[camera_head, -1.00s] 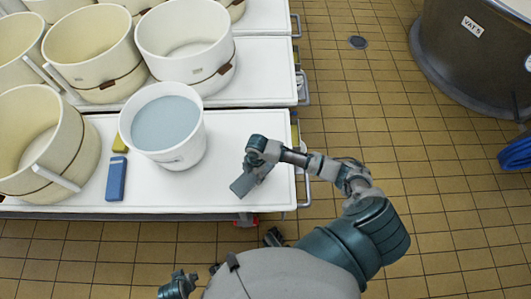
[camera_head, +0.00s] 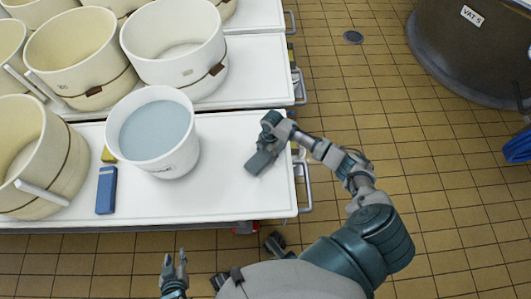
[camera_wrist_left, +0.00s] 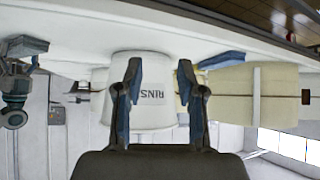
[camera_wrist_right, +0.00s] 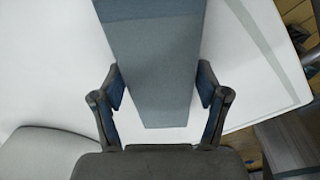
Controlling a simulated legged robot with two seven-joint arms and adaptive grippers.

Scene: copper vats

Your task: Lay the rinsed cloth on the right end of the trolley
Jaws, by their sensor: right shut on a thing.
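The grey-blue cloth (camera_head: 262,161) is a flat, narrow piece over the bare right end of the white trolley (camera_head: 228,188). My right gripper (camera_head: 268,150) is shut on the cloth. In the right wrist view the cloth (camera_wrist_right: 155,60) runs between the fingers (camera_wrist_right: 155,95) and away over the white top. I cannot tell whether its far end touches the trolley. My left gripper (camera_head: 174,262) is open and empty in front of the trolley's near edge. In the left wrist view its fingers (camera_wrist_left: 160,85) are apart, with the white rinse bucket (camera_wrist_left: 145,110) beyond.
The water-filled rinse bucket (camera_head: 165,165) stands left of the cloth. A blue block (camera_head: 106,190), a yellow block (camera_head: 109,154) and a cream vat (camera_head: 62,170) are further left. Large buckets (camera_head: 180,50) fill the trolley behind. A metal handle (camera_head: 304,187) edges the right end.

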